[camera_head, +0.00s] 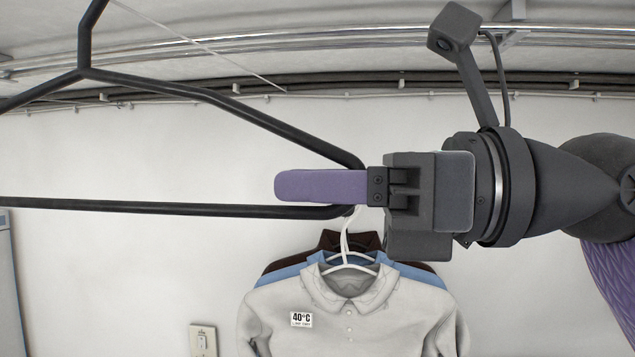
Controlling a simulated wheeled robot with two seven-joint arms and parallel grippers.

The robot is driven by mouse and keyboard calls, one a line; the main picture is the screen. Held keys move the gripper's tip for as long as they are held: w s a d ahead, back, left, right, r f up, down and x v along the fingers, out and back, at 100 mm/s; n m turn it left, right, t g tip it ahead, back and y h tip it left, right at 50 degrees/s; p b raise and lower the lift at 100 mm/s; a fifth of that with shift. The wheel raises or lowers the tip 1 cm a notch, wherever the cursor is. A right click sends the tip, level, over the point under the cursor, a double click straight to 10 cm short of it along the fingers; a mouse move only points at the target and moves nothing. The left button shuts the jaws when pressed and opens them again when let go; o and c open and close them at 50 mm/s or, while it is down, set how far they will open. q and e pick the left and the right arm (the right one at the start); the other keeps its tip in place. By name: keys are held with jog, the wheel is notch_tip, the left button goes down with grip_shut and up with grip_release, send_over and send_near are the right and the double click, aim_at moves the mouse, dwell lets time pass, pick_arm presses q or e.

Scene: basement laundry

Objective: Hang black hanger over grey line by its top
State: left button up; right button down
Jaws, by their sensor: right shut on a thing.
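The black hanger (225,104) is large in the left and middle of the head view, close to the camera. Its neck rises past the top edge, so its hook is out of view, and its left end is cut off. My right gripper (322,186), with purple fingers, comes in from the right and is shut on the hanger's right corner. A thin grey line (215,54) slants down from the top left toward the wall behind the hanger. I cannot tell its distance from the hanger. My left gripper is not in view.
Shiny pipes (300,52) and a dark rail run across the top of the pale wall. White, blue and dark brown shirts (345,300) hang on white hangers below my right gripper. A wall switch (203,340) is at the bottom.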

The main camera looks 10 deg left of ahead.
jog(key=d, duration=0.6)
jog(key=shift+b, duration=0.35)
notch_tip(320, 180, down, 10)
jog(key=b, duration=0.9)
jog(key=shift+f, duration=0.25)
